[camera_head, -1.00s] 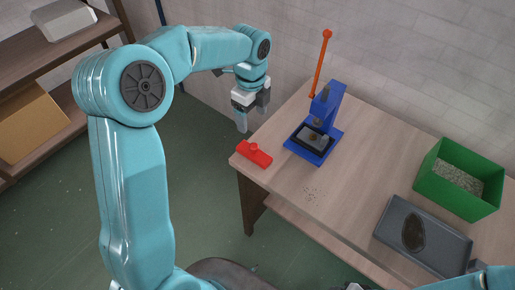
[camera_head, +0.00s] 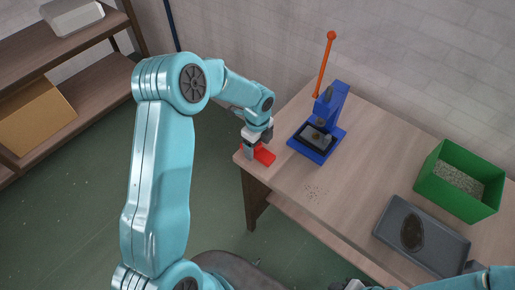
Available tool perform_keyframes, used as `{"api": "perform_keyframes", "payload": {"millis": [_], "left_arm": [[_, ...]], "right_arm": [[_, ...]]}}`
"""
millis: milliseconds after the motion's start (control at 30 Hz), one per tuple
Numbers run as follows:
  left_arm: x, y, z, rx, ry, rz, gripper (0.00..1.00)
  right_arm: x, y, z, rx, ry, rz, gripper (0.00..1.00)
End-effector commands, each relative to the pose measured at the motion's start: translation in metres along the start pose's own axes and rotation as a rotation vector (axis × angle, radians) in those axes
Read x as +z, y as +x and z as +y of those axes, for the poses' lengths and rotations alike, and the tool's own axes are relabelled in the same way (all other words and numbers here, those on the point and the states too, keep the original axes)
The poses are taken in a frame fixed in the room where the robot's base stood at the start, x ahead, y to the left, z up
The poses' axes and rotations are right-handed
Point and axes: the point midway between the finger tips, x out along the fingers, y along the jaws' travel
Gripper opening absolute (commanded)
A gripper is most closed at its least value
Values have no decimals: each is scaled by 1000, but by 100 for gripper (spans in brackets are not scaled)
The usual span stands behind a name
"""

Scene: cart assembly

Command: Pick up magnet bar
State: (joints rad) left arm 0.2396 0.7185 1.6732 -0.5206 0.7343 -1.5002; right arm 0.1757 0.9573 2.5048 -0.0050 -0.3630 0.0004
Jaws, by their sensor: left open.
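The red magnet bar (camera_head: 266,157) lies at the left corner of the wooden table (camera_head: 310,205). My left gripper (camera_head: 251,148) is right at the bar, with its fingers pointing down over the bar's left part. It is open, and the fingers hide the bar's raised middle knob and left end. I cannot tell whether the fingers touch the bar. Part of my right arm (camera_head: 465,284) shows at the bottom right, and its fingers cannot be made out clearly.
A blue press (camera_head: 335,104) with an orange lever (camera_head: 324,65) stands just right of the bar. A grey tray (camera_head: 388,216) with a dark patch and a green bin (camera_head: 437,186) of grains are at the right.

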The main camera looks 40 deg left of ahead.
Motion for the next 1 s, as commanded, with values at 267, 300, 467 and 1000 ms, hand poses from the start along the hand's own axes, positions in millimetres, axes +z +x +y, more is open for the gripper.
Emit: {"api": "perform_keyframes", "payload": {"millis": [267,300,467,1000], "left_arm": [[0,9,-1,-2,1,0,77],[0,9,-1,-2,1,0,77],[0,8,-1,-1,1,0,24],[1,-12,-2,-6,0,-2,6]], "right_arm": [[0,-1,0,0,0,0,43],[0,-1,0,0,0,0,43],[0,-1,0,0,0,0,43],[0,2,1,0,0,0,43]]}}
